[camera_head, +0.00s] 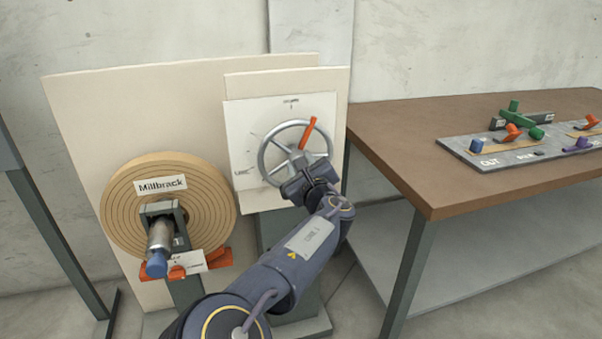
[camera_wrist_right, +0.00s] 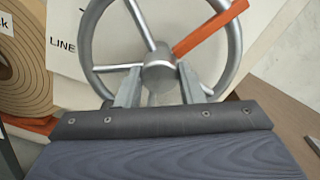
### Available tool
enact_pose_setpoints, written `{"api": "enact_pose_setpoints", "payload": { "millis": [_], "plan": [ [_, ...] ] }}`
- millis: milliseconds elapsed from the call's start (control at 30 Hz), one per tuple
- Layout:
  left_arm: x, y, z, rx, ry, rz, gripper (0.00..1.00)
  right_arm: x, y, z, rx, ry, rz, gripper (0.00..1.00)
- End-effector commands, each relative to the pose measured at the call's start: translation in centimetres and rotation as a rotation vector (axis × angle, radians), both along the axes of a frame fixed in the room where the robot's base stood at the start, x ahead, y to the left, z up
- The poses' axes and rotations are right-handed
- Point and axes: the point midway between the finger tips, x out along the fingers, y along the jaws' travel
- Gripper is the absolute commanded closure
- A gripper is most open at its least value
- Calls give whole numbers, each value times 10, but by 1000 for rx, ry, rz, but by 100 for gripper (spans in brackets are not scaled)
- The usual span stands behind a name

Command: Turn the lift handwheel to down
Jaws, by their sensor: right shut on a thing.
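The lift handwheel (camera_head: 262,157) is a grey metal ring with spokes, mounted on a white dial plate (camera_head: 243,125). An orange bar (camera_head: 308,133) on it points up and slightly right. In the right wrist view its hub (camera_wrist_right: 160,72) sits just beyond my fingertips, and the orange bar (camera_wrist_right: 212,28) runs up to the right. My right gripper (camera_wrist_right: 160,90) is shut on the handwheel near the hub, with one finger on each side. The exact part between the fingers is partly hidden. The plate reads "LINE" at lower left; its top label is too small to read. My left gripper is out of view.
A large roll (camera_head: 118,205) labelled "Millbrack" stands left of the wheel, with a blue-tipped spindle (camera_head: 157,268) projecting forward. A brown table (camera_head: 400,125) at right bears a grey control panel (camera_head: 465,150) with coloured levers. Open floor lies between the wheel's stand and the table.

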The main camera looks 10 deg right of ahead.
Motion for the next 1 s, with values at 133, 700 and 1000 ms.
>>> {"api": "enact_pose_setpoints", "payload": {
  "millis": [133, 700, 1000],
  "plan": [
    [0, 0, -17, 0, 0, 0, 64, 0, 1, -6, -132, -2, 1, 100],
    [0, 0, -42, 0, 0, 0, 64, 0, 0, -4, -414, -9, 0, 100],
    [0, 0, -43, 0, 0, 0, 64, 0, 0, -3, -435, -8, 1, 100]
  ]
}}
